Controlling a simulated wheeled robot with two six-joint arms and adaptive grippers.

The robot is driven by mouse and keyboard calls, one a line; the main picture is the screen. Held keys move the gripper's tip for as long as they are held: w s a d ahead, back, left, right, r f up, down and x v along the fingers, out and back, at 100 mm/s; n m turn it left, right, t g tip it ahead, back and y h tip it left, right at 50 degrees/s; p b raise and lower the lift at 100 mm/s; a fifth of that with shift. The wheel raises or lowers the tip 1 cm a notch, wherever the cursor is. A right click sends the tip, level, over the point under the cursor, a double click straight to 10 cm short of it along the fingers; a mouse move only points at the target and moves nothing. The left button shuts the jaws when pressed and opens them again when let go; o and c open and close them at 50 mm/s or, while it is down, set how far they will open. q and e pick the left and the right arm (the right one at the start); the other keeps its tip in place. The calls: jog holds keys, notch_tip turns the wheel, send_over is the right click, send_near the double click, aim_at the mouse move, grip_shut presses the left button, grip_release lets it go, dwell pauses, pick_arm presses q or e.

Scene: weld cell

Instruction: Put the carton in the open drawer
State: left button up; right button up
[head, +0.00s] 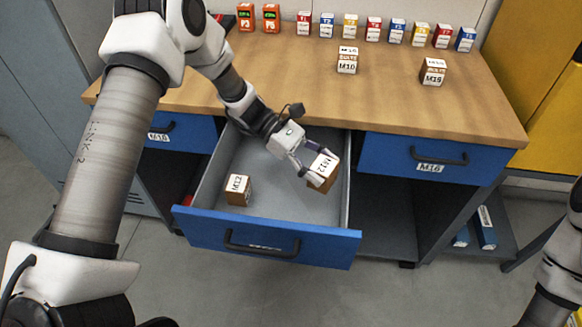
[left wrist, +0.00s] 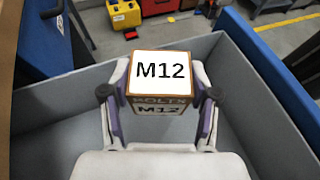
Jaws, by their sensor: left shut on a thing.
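My left gripper (head: 312,170) is shut on a brown carton (head: 324,174) with a white M12 label. It holds the carton inside the open blue drawer (head: 200,221), near the drawer's right wall. The left wrist view shows the carton (left wrist: 160,80) between the two fingers, above the grey drawer floor. I cannot tell whether the carton touches the floor. Another M12 carton (head: 238,190) stands in the drawer's left part. My right gripper is not in view; only part of my right arm shows at the right edge.
The wooden workbench (head: 400,100) lies behind the drawer. An M10 carton (head: 347,60) and another carton (head: 433,72) stand on it, with a row of small boxes at the back. A closed drawer marked M16 (head: 400,158) is to the right. The drawer floor between the cartons is clear.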

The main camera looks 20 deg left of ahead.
pick_arm(q)
jog(key=f, duration=0.9)
jog(key=shift+s+f+p, duration=0.25)
jog(key=shift+f+p, duration=0.05)
jog(key=shift+f, duration=0.05)
jog(key=shift+d, duration=0.1)
jog(key=shift+f, duration=0.2)
jog(key=o, duration=1.6)
jog(key=shift+r, duration=0.1)
jog(key=shift+r, duration=0.1)
jog(key=b+v, duration=0.1)
jog(key=v, duration=0.6)
jog(key=shift+a+r, duration=0.1)
jog(key=shift+a, duration=0.15)
